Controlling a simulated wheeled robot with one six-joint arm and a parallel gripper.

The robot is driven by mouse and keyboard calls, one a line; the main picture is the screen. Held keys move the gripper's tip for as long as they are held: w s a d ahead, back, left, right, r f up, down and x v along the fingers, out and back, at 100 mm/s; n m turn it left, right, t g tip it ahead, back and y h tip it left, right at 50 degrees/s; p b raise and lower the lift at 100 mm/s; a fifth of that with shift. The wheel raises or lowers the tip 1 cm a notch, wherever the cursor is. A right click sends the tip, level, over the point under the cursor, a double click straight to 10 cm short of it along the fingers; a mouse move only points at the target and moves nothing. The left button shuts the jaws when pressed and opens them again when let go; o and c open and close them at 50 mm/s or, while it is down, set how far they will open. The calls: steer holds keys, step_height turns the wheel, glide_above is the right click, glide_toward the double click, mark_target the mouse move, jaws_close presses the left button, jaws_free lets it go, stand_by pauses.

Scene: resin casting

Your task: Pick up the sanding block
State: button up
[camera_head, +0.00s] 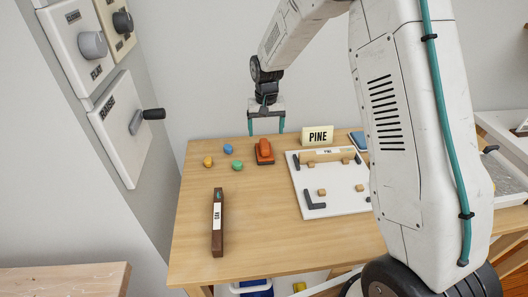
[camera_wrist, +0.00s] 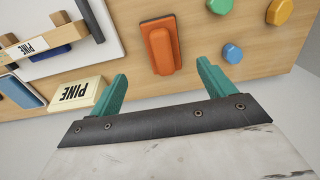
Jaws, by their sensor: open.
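The sanding block (camera_head: 264,151) is orange on top with a dark base. It lies on the wooden table near the back, left of the white board. In the wrist view the sanding block (camera_wrist: 159,47) lies ahead of the fingertips, in line with the gap between them. My gripper (camera_head: 266,128) is open and empty, with two teal fingers pointing down. It hangs above and behind the block, apart from it. The fingers also show in the wrist view (camera_wrist: 162,80), spread wide.
A PINE sign (camera_head: 317,136) and a white board (camera_head: 331,187) with wooden pieces stand right of the block. Several coloured knobs, including a blue one (camera_head: 228,149), lie left of it. A dark brown bar (camera_head: 217,222) lies nearer the front. The table's front middle is clear.

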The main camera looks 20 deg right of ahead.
mark_target(264, 142)
steer(key=shift+w+f, duration=0.2)
steer(key=shift+f, duration=0.3)
steer(key=shift+w+f, duration=0.2)
steer(key=shift+f, duration=0.3)
steer(key=f, duration=0.7)
steer(key=shift+w+a+f, duration=0.15)
steer(key=shift+a, duration=0.05)
steer(key=c, duration=1.1)
